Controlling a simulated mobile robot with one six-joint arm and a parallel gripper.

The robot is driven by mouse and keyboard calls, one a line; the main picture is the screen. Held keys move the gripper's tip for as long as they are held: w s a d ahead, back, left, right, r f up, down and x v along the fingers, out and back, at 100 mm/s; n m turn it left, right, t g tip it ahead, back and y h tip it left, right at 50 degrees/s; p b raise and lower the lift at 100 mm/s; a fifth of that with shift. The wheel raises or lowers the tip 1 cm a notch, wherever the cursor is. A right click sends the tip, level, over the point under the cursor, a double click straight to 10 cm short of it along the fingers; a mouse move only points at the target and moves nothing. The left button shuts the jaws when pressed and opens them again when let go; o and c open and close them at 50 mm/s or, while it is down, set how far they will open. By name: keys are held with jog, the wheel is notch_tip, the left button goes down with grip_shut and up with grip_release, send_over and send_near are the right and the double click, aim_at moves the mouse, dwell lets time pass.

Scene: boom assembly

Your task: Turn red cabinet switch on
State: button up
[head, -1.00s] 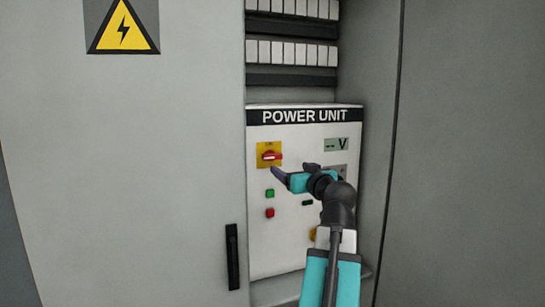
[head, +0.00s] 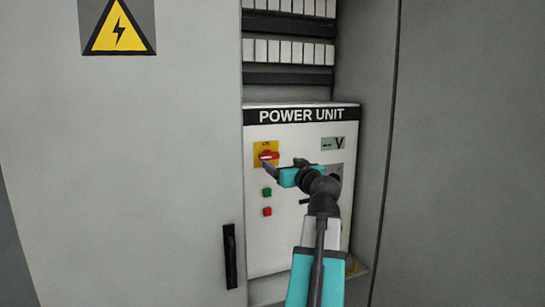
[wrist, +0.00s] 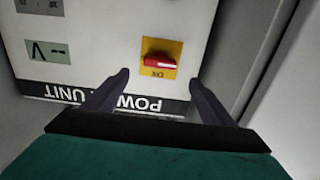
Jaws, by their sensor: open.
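The red rotary switch (head: 267,155) sits on a yellow plate (head: 260,148) at the upper left of the white power unit panel (head: 300,236). Its handle lies roughly horizontal. My gripper (head: 268,168) is just below and right of the switch in the head view. In the wrist view the picture is upside down, and the red switch (wrist: 159,60) lies ahead, between the lines of my two open fingers (wrist: 158,80). The fingers are apart with nothing between them, and contact with the switch cannot be told.
A green button (head: 267,192) and a red button (head: 267,211) are below the switch. A display (head: 333,143) is at the upper right. The grey cabinet door (head: 130,170) with a black handle (head: 230,256) stands close on the left. Breakers (head: 287,52) are above.

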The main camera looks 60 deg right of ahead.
aim_at(271, 157)
jog(key=p+x, duration=0.3)
jog(key=x, duration=0.6)
jog(key=shift+w+d, duration=0.2)
jog(key=shift+w, duration=0.1)
jog(key=c, duration=1.1)
